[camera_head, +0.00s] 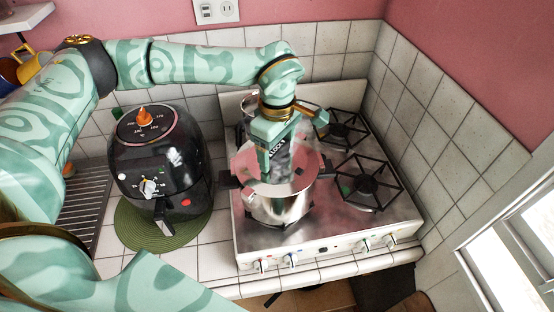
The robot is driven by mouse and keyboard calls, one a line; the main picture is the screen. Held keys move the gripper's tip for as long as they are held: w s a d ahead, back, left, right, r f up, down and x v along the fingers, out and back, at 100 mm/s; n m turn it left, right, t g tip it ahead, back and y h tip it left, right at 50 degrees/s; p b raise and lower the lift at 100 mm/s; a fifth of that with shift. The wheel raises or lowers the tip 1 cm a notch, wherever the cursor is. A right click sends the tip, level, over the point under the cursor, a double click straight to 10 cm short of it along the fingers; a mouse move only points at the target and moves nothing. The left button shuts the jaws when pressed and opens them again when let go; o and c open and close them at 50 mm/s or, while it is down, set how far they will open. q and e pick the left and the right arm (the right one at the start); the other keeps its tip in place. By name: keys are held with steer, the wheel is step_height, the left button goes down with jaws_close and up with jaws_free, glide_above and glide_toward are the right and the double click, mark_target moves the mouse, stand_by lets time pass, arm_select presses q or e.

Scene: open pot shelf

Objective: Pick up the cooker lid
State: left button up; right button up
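A shiny metal cooker pot (281,205) with dark side handles stands on the front left part of the stove. Its cooker lid (306,164) is reflective, shows pinkish reflections, and appears to lie on top of the pot. My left gripper (270,168) comes down from above over the lid, pointing downward. It hides part of the lid and its middle, so I cannot tell whether the fingers touch or hold a knob. The finger gap is not clear. My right gripper is not in view.
The white stove (399,212) has free burners (367,185) at the right. A black air fryer (160,165) stands on a round green mat (133,233) to the left. Tiled walls close the back and right. A window (515,245) is at the lower right.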

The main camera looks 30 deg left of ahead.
arm_select(q)
steer(key=shift+c, duration=1.3)
steer(key=shift+w, duration=0.1)
steer(key=shift+r, duration=0.1)
